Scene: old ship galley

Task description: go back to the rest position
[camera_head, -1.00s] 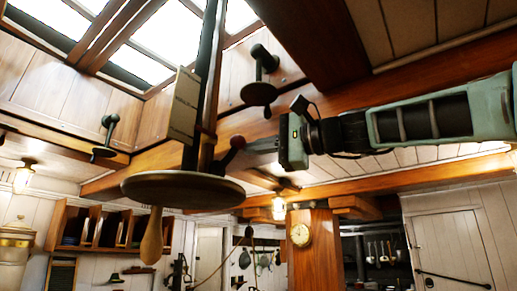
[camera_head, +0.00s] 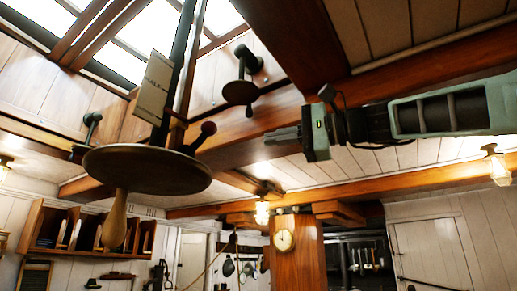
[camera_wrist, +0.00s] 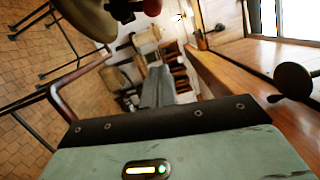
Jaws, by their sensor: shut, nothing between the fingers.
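My gripper (camera_head: 268,136) is shut and empty, held out to the left under the wooden ceiling. Its closed fingers also show in the wrist view (camera_wrist: 157,86). A dark red knob on a short lever (camera_head: 208,128) is left of the fingertips, with a clear gap between in the head view. The lever rises beside a round wooden disc (camera_head: 147,170) with a wooden handle (camera_head: 115,218) hanging below it. In the wrist view a red knob (camera_wrist: 152,7) shows at the top edge, beside part of the disc (camera_wrist: 88,16).
A wall crank (camera_head: 240,92) is above and left of my gripper, under the skylight. A ceiling beam (camera_head: 300,75) runs above the arm. Lamps (camera_head: 262,212) hang from the ceiling. A post with a clock (camera_head: 284,240) stands beyond. The space just below my gripper looks open.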

